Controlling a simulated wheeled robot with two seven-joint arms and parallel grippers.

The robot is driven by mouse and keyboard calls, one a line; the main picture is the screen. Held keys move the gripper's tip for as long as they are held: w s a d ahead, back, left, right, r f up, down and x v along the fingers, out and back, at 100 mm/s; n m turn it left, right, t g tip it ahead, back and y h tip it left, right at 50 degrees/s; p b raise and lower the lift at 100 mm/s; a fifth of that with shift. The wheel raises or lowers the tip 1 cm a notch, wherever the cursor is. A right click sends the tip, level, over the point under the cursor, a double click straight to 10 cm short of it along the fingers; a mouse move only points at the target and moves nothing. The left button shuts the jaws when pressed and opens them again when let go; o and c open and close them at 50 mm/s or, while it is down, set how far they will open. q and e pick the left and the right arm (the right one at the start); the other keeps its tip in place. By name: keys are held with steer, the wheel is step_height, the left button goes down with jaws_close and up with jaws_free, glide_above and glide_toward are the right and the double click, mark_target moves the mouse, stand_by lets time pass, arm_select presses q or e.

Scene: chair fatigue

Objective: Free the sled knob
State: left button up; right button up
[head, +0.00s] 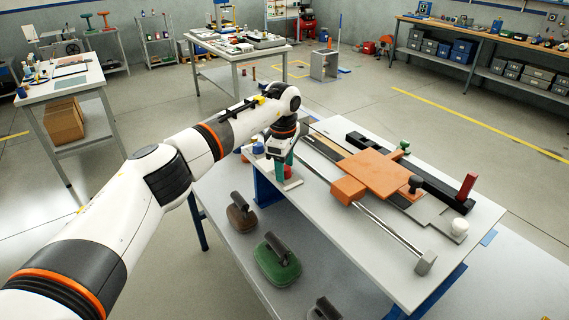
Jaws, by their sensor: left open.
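An orange sled plate (375,172) lies across the guides on the workbench. A dark round knob (415,184) stands at its right corner, and a green knob (405,146) stands at its far edge. An orange block (348,191) sits at its near-left side, by two metal rods (385,228). My left gripper (284,174) points down over the bench's left end, well left of the sled and apart from both knobs. It is open. A small red object (288,172) shows at its fingers; I cannot tell whether they touch it. My right gripper is out of view.
A black bar (436,183) with a red upright handle (466,187) runs behind the sled. A white round piece (459,227) is at the right. A grey end block (426,263) ends the rods. Handled weights (277,262) lie on the lower surface in front.

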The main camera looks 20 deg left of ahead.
arm_select(q)
steer(key=shift+c, duration=1.1)
steer(key=c, duration=0.8)
steer(key=shift+o, duration=0.2)
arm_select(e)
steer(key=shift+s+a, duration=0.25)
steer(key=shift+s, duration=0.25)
